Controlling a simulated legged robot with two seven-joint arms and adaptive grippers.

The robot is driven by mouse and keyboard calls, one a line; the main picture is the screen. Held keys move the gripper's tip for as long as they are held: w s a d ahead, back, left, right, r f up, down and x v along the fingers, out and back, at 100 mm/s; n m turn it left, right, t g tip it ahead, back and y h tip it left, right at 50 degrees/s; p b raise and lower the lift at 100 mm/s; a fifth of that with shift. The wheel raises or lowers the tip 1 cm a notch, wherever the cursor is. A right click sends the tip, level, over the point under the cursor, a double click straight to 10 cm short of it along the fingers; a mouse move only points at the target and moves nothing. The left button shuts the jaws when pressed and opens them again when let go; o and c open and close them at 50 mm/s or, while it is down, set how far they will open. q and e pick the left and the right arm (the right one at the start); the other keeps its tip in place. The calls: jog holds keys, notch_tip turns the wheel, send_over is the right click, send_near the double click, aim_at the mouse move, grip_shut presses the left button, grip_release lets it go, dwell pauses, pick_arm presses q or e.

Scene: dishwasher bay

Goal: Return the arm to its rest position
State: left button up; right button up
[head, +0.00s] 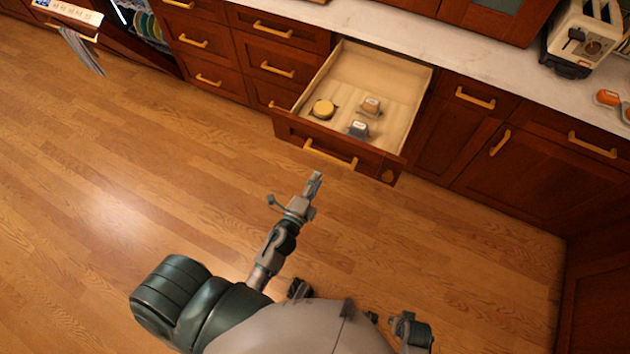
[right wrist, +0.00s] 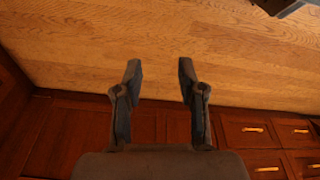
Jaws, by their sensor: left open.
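My left gripper (head: 294,192) is in the middle of the head view, in front of the pulled-out drawer (head: 420,92) and over the wooden floor. Its fingers are spread and nothing shows between them. My right gripper (right wrist: 160,72) shows in the right wrist view with its two dark fingers apart. Only floor shows between their tips, so it is empty. The right gripper cannot be made out clearly in the head view. The drawer holds a round yellow-topped item (head: 323,109) and two small items, one brownish (head: 371,105) and one grey (head: 358,129).
Dark wood cabinets (head: 500,150) with brass handles line the back under a pale counter (head: 470,60). A toaster (head: 582,38) stands at the right. An open dishwasher (head: 140,22) with dishes and a hanging towel (head: 82,52) are at upper left. The floor (head: 100,190) is clear.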

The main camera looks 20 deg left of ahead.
dwell(0.5)
pick_arm(q)
jog(key=s+a+f+n+g+y+p, duration=0.1)
jog(key=s+f+n+g, duration=0.35)
jog(key=f, duration=0.45)
jog(key=s+a+f+n+g+y+p, duration=0.1)
jog(key=s+a+f+n+g+p, duration=0.25)
jog(key=f, duration=0.65)
jog(key=s+d+f+n+g, duration=0.1)
jog(key=s+f+n+g, duration=0.3)
jog(key=s+f, duration=0.3)
jog(key=s+d+f+n+g+h, duration=0.1)
jog(key=s+f+n+g, duration=0.3)
jog(key=s, duration=0.9)
notch_tip(320, 180, down, 3)
jog(key=shift+s+d+f+h, duration=0.1)
jog(key=shift+s+d+h, duration=0.2)
jog(key=shift+d, duration=0.2)
pick_arm(e)
jog(key=s+f, duration=0.4)
jog(key=f, duration=0.6)
jog(key=shift+s+d+f, duration=0.2)
jog(key=shift+d+f, duration=0.05)
jog(key=shift+f, duration=0.05)
